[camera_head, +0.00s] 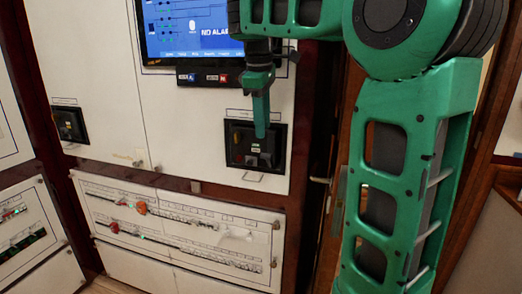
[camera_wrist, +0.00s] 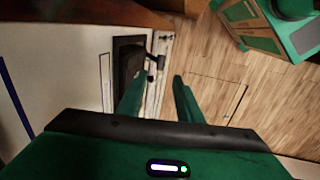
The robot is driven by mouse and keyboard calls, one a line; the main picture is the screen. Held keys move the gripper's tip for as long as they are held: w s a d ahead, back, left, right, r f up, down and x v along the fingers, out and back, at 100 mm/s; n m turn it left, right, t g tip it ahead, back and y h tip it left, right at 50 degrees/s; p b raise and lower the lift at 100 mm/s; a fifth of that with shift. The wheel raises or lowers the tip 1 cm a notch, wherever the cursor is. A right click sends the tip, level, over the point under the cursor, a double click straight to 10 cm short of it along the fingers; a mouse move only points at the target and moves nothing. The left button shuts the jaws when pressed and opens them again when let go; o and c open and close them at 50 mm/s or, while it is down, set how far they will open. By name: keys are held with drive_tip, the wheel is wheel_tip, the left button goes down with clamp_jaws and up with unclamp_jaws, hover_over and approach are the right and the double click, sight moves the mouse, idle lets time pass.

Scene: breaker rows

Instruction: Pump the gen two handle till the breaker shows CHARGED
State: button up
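A black breaker unit (camera_head: 238,158) is set in the white panel below the screen. It has a small light window and dark buttons, but its labels are too small to read, so I cannot tell from text whether it is gen two. In the wrist view the breaker (camera_wrist: 124,50) juts from the panel, with a dark handle (camera_wrist: 155,62) sticking out. A second, similar breaker (camera_head: 70,124) sits on the panel at the left. My gripper (camera_head: 261,132) points down in front of the right breaker. In the wrist view my gripper (camera_wrist: 156,88) has its fingers apart, with nothing between them.
A blue screen (camera_head: 195,28) reading "NO ALA..." is above the right breaker. Below is a white panel (camera_head: 165,215) with indicators and orange-red knobs. A wooden door frame (camera_head: 345,130) with a metal handle stands to the right. Wooden floor (camera_wrist: 215,80) shows in the wrist view.

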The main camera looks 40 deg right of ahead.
sight(264, 154)
drive_tip(key=f, duration=0.2)
drive_tip(key=d+f, duration=0.1)
drive_tip(key=f, duration=0.2)
drive_tip(key=w+f, duration=0.1)
drive_tip(key=f, duration=0.2)
drive_tip(key=shift+d+f, duration=0.15)
